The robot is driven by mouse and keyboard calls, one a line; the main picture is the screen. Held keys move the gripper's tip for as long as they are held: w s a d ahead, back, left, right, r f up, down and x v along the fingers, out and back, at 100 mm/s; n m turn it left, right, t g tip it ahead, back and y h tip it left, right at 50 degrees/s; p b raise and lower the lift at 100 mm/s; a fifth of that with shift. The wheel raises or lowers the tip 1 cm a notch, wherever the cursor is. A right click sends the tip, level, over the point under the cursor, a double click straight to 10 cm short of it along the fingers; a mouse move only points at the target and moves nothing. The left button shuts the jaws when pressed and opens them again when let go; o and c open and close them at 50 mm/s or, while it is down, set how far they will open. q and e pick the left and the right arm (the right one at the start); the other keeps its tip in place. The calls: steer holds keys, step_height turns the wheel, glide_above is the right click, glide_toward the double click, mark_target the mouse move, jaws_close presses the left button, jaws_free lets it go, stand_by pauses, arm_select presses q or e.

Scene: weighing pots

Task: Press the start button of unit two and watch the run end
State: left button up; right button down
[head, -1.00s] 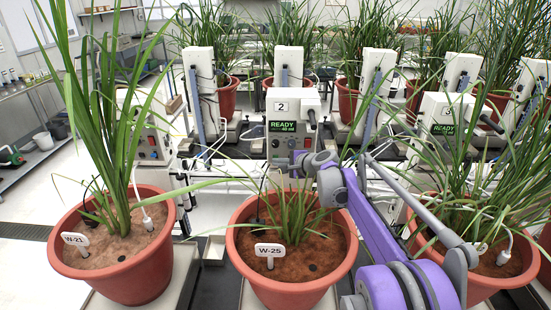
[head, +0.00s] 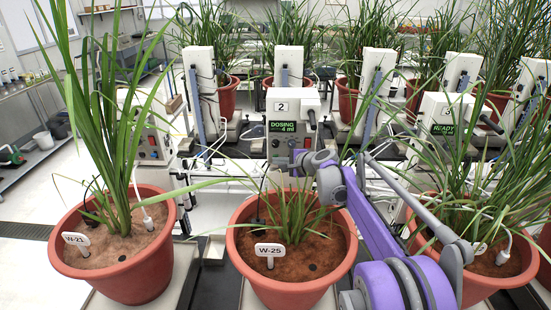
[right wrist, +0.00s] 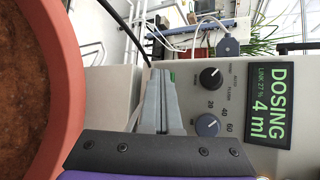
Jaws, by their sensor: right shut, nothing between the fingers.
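Unit two (head: 291,101) is a white box marked "2" behind pot W-25. Its screen (head: 283,127) reads "DOSING 4 ml". In the right wrist view the same screen (right wrist: 267,103) also shows "LINK 27 %", beside a black knob (right wrist: 210,77) and a blue-grey knob (right wrist: 207,125). My right gripper (head: 284,161) is at the lower front of the unit's panel. In the right wrist view its grey fingers (right wrist: 160,75) are shut and empty, with the tips close to the panel. A small green patch (right wrist: 172,77) shows beside the tips; the start button itself I cannot make out clearly. My left gripper is out of view.
Pot W-25 (head: 250,262) stands under my right arm, its leaves around the wrist. Pot W-21 (head: 130,278) stands at left. Unit three (head: 438,105) at right reads "READY". More units and plants fill the back. Open floor lies at far left.

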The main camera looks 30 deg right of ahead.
steer(key=shift+s+a, duration=0.4)
steer(key=shift+s, duration=0.2)
steer(key=shift+s+a, duration=0.45)
steer(key=shift+s, duration=0.25)
steer(key=shift+s+a, duration=0.4)
steer(key=shift+s, duration=0.35)
steer(key=shift+s+a, duration=0.45)
steer(key=shift+s, duration=0.25)
